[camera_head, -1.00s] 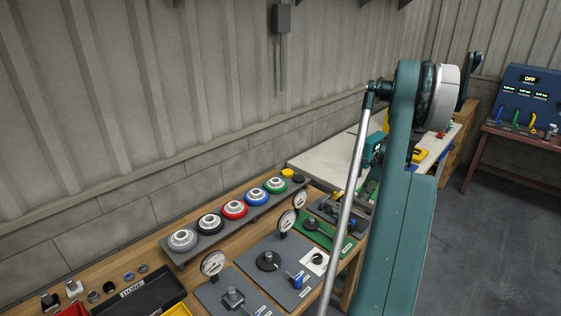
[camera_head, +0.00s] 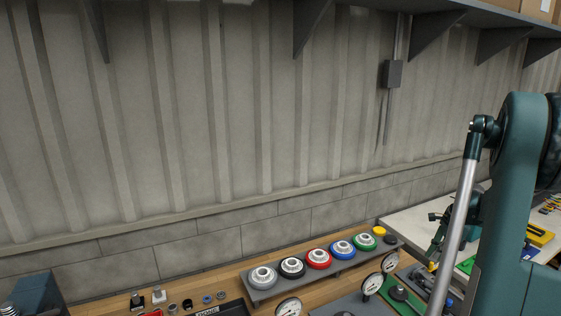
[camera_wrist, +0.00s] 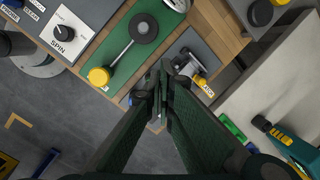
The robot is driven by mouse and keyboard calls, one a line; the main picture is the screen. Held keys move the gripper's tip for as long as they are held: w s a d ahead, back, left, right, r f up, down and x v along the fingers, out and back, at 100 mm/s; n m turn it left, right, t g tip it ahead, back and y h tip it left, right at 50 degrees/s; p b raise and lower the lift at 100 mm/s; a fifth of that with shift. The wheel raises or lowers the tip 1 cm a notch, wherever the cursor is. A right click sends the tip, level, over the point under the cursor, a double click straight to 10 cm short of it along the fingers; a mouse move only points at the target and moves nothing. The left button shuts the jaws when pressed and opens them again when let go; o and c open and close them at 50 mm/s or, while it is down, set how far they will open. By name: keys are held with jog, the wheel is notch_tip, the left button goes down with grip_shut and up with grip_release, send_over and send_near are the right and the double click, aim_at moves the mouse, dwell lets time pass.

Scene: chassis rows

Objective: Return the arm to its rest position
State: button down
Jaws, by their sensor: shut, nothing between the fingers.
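My gripper (camera_wrist: 162,88) is in the middle of the wrist view. Its two dark green fingers meet at the tips, shut with nothing between them. Below the tips are the edge of a wooden bench (camera_wrist: 228,32) and the grey floor. In the head view my teal arm (camera_head: 515,210) stands at the right, and the fingertips cannot be made out there.
In the wrist view, a green plate (camera_wrist: 120,62) carries a lever with a yellow knob, beside a SPIN dial (camera_wrist: 64,32) and a latch fixture (camera_wrist: 188,66). A pale table (camera_wrist: 265,95) lies right. The head view shows coloured discs on a rack (camera_head: 262,293) and shelf brackets (camera_head: 312,22).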

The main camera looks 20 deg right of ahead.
jog(key=w+a+r+n, duration=0.3)
jog(key=a+r+n, duration=0.15)
jog(key=a, duration=0.75)
jog(key=w+a+r+n+t+h+b, duration=0.1)
jog(key=w+a+r+n, duration=0.3)
jog(key=a, duration=0.9)
jog(key=w+a+r+n, duration=0.1)
jog(key=a+r+n, duration=0.35)
jog(key=a, duration=0.75)
jog(key=s+a+r+n+t+b, duration=0.1)
jog(key=s+a+n, duration=0.2)
jog(key=a, duration=0.6)
jog(key=s+a+r+n+t, duration=0.1)
jog(key=s+a+r+n, duration=0.15)
jog(key=a, duration=0.65)
jog(key=s+a+f+n, duration=0.2)
jog(key=s+a+n, duration=0.2)
jog(key=a, duration=0.3)
jog(key=s+a+f+n+t+b, duration=0.1)
jog(key=s+a+f+n, duration=0.2)
jog(key=s+a+n, duration=0.2)
jog(key=s+a, duration=0.2)
jog(key=a, duration=0.1)
jog(key=shift+a+t+y, duration=0.25)
jog(key=shift+t+y, duration=0.05)
jog(key=shift+s+f, duration=0.1)
jog(key=shift+f, duration=0.05)
notch_tip(320, 180, down, 16)
jog(key=b, duration=1.6)
